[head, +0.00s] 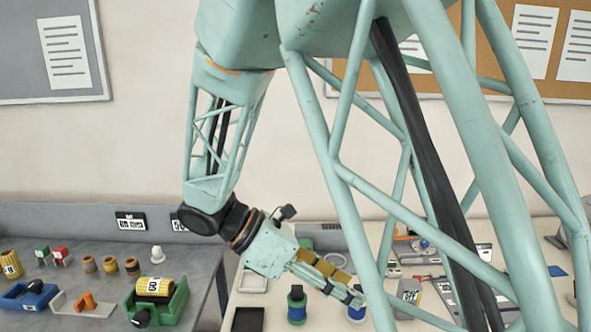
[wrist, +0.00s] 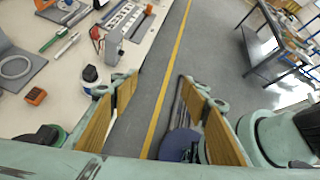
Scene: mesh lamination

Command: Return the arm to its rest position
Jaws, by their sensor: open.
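My arm is pale green lattice and fills the middle and right of the head view. My gripper (head: 345,284) points down and to the right, above the beige bench (head: 262,303). In the wrist view my gripper (wrist: 155,88) shows two fingers with ribbed yellow-brown pads, spread wide apart. Nothing is between them; the grey floor and a yellow floor line show through the gap.
The grey bench (head: 85,290) at left holds a green holder (head: 177,305) with a yellow roll. A dark table (wrist: 280,45) stands across the floor.

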